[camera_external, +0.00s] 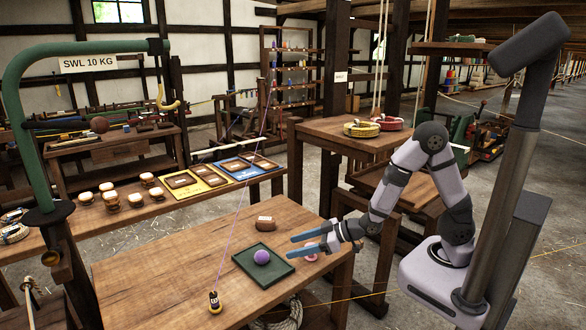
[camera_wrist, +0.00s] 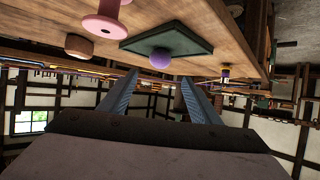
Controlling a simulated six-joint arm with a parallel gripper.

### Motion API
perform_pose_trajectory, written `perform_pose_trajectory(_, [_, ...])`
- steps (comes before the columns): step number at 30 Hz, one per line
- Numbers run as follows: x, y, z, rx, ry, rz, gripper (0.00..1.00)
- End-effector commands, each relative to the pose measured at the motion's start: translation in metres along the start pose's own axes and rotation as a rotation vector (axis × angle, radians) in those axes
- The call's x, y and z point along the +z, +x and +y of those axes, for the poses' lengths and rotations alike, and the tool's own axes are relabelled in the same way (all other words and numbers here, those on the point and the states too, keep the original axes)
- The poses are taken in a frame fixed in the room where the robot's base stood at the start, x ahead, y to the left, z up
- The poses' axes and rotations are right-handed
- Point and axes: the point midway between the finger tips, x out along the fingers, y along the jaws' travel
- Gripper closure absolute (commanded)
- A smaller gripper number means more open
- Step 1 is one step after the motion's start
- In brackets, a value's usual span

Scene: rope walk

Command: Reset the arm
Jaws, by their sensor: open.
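My gripper (camera_external: 318,240) is open, with its two blue fingers apart and nothing between them. It is held above the right part of the wooden table (camera_external: 150,275), pointing left. In the wrist view my gripper (camera_wrist: 157,95) shows both fingers spread, and the scene is upside down. A purple ball (camera_external: 262,257) rests in a dark green tray (camera_external: 250,272) left of the fingers. The ball (camera_wrist: 160,59) and tray (camera_wrist: 200,45) also show in the wrist view. A pink spool (camera_external: 311,256) stands under my fingers, partly hidden; it shows in the wrist view (camera_wrist: 101,24).
A brown block-like piece (camera_external: 264,223) lies behind the tray. A small dark and yellow weight (camera_external: 214,302) stands front left, with a thin purple line rising from it. A green hoist post (camera_external: 20,130) stands left.

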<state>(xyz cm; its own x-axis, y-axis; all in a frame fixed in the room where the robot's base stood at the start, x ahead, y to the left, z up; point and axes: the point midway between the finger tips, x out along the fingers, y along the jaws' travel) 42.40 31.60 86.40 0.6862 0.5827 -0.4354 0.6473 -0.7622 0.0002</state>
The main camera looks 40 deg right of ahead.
Motion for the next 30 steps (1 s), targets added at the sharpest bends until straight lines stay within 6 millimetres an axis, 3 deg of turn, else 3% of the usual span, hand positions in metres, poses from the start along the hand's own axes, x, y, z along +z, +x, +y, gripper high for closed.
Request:
perform_pose_trajectory(5, [0.0, -0.006, 0.014, 0.025, 0.014, -0.04, 0.43])
perform_pose_trajectory(11, [0.01, -0.036, 0.067, 0.123, 0.079, -0.215, 0.43])
perform_pose_trajectory(17, [0.034, -0.107, 0.129, 0.251, 0.216, -0.494, 0.43])
perform_pose_trajectory(21, [0.052, -0.174, 0.154, 0.322, 0.339, -0.695, 0.43])
perform_pose_trajectory(27, [0.066, -0.258, 0.159, 0.378, 0.505, -0.922, 0.43])
perform_pose_trajectory(30, [0.069, -0.287, 0.155, 0.389, 0.565, -0.996, 0.43])
